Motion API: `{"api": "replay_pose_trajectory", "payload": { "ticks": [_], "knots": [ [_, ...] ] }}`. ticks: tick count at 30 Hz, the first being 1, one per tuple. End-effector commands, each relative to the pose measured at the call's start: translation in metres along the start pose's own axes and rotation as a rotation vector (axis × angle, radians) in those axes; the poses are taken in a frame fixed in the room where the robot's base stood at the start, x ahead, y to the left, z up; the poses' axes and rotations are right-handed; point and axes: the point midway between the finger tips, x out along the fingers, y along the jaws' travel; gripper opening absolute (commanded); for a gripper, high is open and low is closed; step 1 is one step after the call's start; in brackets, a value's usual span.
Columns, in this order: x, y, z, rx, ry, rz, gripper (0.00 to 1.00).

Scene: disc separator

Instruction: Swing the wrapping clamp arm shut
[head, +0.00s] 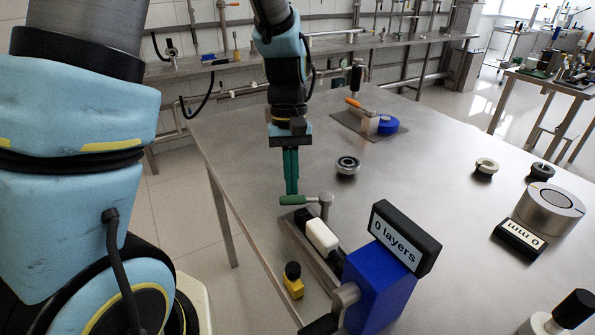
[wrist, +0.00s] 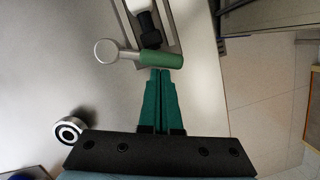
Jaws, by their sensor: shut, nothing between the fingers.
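The device has a blue block, a "0 layers" display (head: 398,238) and a white cylinder (head: 321,236) on a metal rail. My gripper (head: 291,190) points down, its green fingers closed together and empty. In the wrist view the fingertips (wrist: 160,70) are right beside the handle; I cannot tell whether they touch it.
A bearing-like ring (head: 347,165) stands on the metal table (head: 440,170) right of my gripper. A yellow and black button (head: 293,279) is beside the rail. A "0 mm" gauge (head: 520,238) and small rings are at the right. The table's left edge is close to my gripper.

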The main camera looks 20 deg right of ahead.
Motion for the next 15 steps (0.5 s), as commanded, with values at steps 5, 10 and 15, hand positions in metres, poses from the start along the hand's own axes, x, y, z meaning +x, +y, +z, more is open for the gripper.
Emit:
{"api": "replay_pose_trajectory", "payload": {
  "ticks": [5,10,15],
  "knots": [
    [0.001,-0.004,0.012,-0.144,-0.003,0.033,0.0],
    [0.003,-0.006,0.02,-0.26,-0.001,0.06,0.0],
    [0.005,-0.006,0.025,-0.296,-0.002,0.069,0.0]
  ]
}}
